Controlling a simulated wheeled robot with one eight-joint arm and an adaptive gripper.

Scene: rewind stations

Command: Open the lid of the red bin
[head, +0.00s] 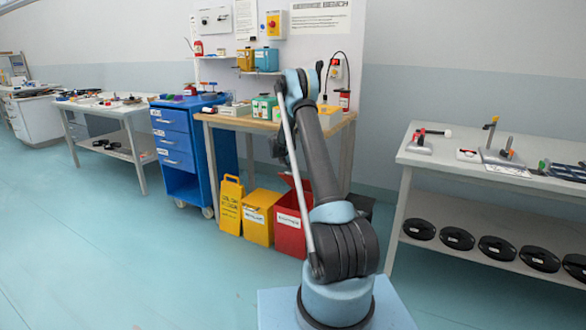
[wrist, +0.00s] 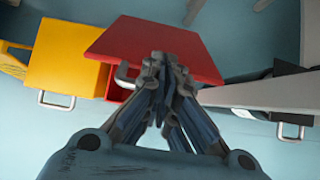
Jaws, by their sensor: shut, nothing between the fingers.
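The red bin (head: 290,232) stands on the floor under the wooden workbench, partly hidden by my arm. Its red lid (wrist: 150,48) is raised and tilted, and it also shows above the bin in the head view (head: 291,183). A pale metal handle (wrist: 122,76) is at the lid's near edge. A strip of the red bin body (wrist: 117,90) shows below the lid at left. My gripper (wrist: 165,62) is shut and empty, with its fingertips over the lid's near edge, just right of the handle. I cannot tell whether they touch the lid.
A yellow bin (head: 260,217) stands left of the red one, with a yellow floor sign (head: 230,205) beside it. A dark bin (head: 360,205) is to the right. The wooden bench (head: 210,119) is above, and a blue drawer cabinet (head: 175,142) stands left. Open floor lies in front.

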